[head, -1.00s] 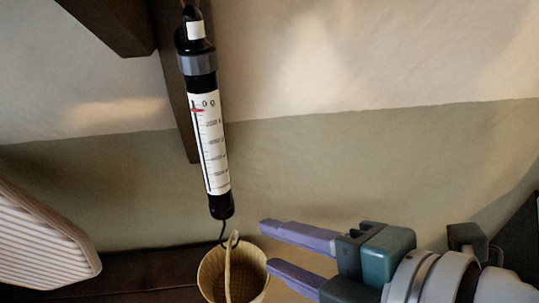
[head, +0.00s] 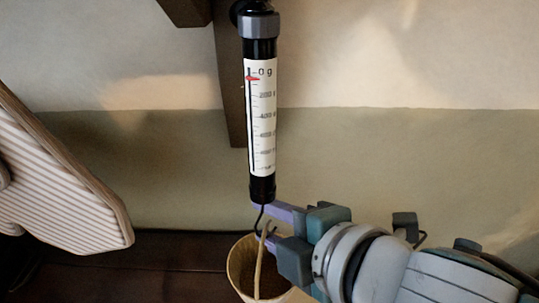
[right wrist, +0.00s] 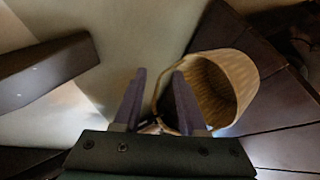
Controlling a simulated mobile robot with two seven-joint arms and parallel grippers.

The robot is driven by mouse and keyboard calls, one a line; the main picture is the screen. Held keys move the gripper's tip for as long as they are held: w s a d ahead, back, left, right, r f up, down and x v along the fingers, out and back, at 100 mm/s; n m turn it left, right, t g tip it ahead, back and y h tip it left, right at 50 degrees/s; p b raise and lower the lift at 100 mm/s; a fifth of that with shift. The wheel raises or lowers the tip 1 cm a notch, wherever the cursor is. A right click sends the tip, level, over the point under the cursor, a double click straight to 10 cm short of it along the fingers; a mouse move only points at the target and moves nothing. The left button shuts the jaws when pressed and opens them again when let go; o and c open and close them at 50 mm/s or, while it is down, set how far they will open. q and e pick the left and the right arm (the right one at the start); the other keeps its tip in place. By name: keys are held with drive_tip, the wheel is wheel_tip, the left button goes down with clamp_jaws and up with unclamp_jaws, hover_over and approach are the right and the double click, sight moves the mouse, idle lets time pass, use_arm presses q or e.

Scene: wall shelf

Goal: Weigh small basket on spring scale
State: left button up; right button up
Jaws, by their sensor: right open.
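The spring scale (head: 262,120) hangs upright, a black tube with a white face. Its red pointer is near the 0 g mark at the top. A thin black hook (head: 261,218) hangs from its lower end. The small woven basket (head: 243,268) is below the hook, its handle loop meeting the hook's lower end; I cannot tell whether the hook carries its weight. My right gripper (head: 272,226) is open beside the hook and handle top. In the right wrist view its fingers (right wrist: 158,75) are apart, with the tilted basket (right wrist: 240,75) beside the right finger. My left gripper is not in view.
A dark wooden post (head: 229,90) stands behind the scale against the wall. A striped pale panel (head: 65,180) is at the left. A dark wooden surface (head: 130,265) lies below. The wall space between panel and scale is free.

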drive_tip(key=shift+c, duration=0.3)
clamp_jaws()
drive_tip(key=shift+r, duration=0.1)
drive_tip(key=shift+d+r+p, duration=0.1)
drive_tip(key=shift+r+p, duration=0.25)
drive_tip(key=shift+p, duration=0.2)
drive_tip(key=shift+r+p, duration=0.25)
drive_tip(key=shift+p, duration=0.05)
idle(0.4)
drive_tip(key=shift+r+p, duration=0.25)
drive_tip(key=shift+p, duration=0.1)
idle(0.4)
